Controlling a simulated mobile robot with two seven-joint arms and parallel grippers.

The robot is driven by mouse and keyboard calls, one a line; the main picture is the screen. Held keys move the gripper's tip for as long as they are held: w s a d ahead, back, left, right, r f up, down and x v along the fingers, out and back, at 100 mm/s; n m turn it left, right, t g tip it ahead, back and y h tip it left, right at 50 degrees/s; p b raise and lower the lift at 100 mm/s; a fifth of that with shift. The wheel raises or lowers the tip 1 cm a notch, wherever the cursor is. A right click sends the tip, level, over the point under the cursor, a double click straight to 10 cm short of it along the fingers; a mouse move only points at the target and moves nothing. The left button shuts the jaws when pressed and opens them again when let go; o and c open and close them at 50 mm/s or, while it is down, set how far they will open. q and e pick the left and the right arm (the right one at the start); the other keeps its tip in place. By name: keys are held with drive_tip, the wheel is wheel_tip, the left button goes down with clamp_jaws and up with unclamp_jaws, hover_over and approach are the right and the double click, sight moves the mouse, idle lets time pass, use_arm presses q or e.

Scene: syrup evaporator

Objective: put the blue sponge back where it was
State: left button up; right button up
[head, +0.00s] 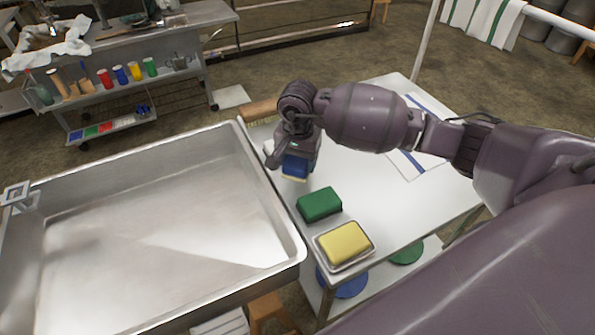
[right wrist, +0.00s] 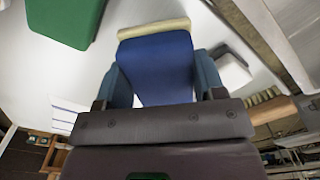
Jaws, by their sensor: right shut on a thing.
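The blue sponge (head: 295,167) is in my right gripper (head: 293,163), at the white table's left side, near the metal pan. In the right wrist view the blue sponge (right wrist: 155,68) sits between the two fingers, its pale yellow layer at the far end. I cannot tell whether it touches the table. A green sponge (head: 319,204) lies on the table nearer to me, apart from the gripper. A yellow sponge (head: 344,241) lies in a small metal tray (head: 348,266) at the near corner. My left gripper is not in view.
The large, shallow metal pan (head: 140,240) fills the left, its raised rim beside the white table (head: 385,205). A sheet with blue stripes (head: 415,165) lies at the table's right. A dark and white block (right wrist: 232,68) shows beside the fingers in the right wrist view.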

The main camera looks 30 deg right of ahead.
sight(298, 160)
drive_tip(key=shift+f, duration=2.1)
drive_tip(key=shift+f+b, duration=0.2)
drive_tip(key=shift+b, duration=0.1)
drive_tip(key=o, duration=0.9)
drive_tip(key=shift+r, duration=0.1)
wheel_tip(298, 160, up, 12)
drive_tip(key=shift+r+p, duration=0.1)
drive_tip(key=shift+p, duration=0.45)
drive_tip(key=shift+s, duration=0.15)
